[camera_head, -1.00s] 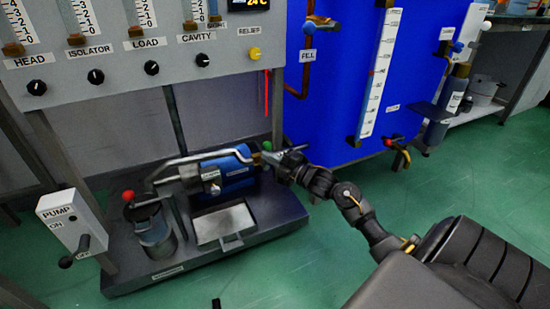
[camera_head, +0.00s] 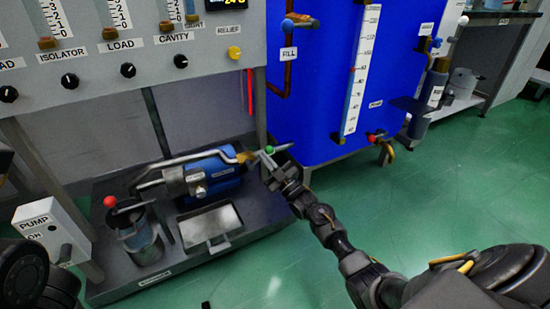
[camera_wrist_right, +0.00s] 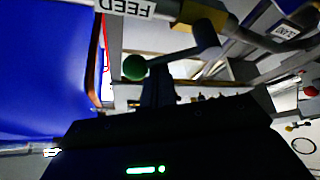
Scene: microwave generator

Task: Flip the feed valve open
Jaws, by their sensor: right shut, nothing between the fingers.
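The feed valve shows in the right wrist view as a grey lever (camera_wrist_right: 190,52) with a green ball (camera_wrist_right: 135,67) on its end, beside an upside-down FEED label (camera_wrist_right: 125,8). In the head view the green ball (camera_head: 270,149) shows at the right end of the pump rig, by the blue tank. My right gripper (camera_head: 267,161) is shut and empty, its fingertips right at the ball. In the wrist view its fingers (camera_wrist_right: 158,88) are just beside the ball and under the lever; I cannot tell whether they touch. My left gripper is out of view.
The blue pump (camera_head: 212,175) with its bent pipe and a red-knobbed lever (camera_head: 110,201) stands left of the valve. The blue tank (camera_head: 320,105) rises behind. The white PUMP box (camera_head: 48,232) is at left. Green floor is clear at right.

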